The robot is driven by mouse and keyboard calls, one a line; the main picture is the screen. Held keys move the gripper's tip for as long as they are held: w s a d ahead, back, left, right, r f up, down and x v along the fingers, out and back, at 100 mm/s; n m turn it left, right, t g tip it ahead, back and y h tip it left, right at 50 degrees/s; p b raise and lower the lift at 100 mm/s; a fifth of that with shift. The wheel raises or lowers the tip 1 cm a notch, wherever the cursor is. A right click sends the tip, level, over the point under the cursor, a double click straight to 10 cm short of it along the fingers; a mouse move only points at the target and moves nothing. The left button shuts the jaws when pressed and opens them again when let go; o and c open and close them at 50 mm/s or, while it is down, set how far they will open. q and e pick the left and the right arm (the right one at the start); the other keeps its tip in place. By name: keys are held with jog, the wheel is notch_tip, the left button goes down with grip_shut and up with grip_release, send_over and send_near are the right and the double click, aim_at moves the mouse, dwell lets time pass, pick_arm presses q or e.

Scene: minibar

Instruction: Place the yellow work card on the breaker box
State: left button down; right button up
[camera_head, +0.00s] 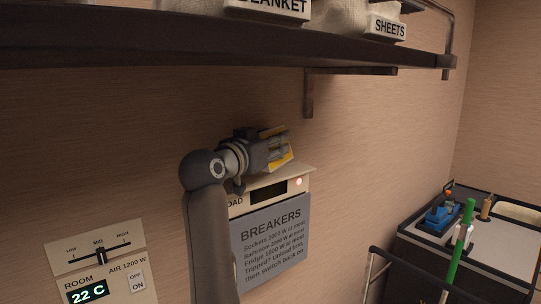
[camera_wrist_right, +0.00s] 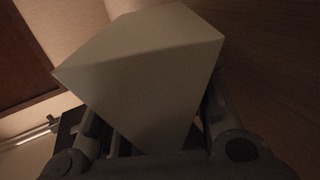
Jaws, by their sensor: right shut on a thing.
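The breaker box (camera_head: 275,181) is on the wall in the head view, with a beige top, a dark display, a lit red lamp and a grey panel (camera_head: 270,240) marked BREAKERS. My right gripper (camera_head: 279,148) is just above the box's top and is shut on the yellow work card (camera_head: 283,161). Yellow parts of the card show above and below the fingers; the fingers hide the rest. I cannot tell whether the card touches the box. In the dim right wrist view a pale, angular shape (camera_wrist_right: 145,70) lies between the fingers. My left gripper is not in view.
A dark shelf (camera_head: 200,40) with a bracket (camera_head: 308,95) overhangs the box, carrying bins labelled BLANKET and SHEETS. A room control panel (camera_head: 100,262) is at lower left. A cart (camera_head: 480,262) with bottles and tools stands at right.

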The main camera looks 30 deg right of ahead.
jog(key=shift+a+f+p, duration=0.1)
jog(key=shift+f+p, duration=0.4)
jog(key=shift+f, duration=1.05)
jog(key=shift+w+f+p, duration=0.1)
jog(key=shift+f+p, duration=0.1)
jog(key=shift+p, duration=0.15)
jog(key=shift+f, duration=0.3)
jog(key=shift+f, duration=0.1)
jog(key=o, duration=0.8)
jog(key=shift+o, duration=0.2)
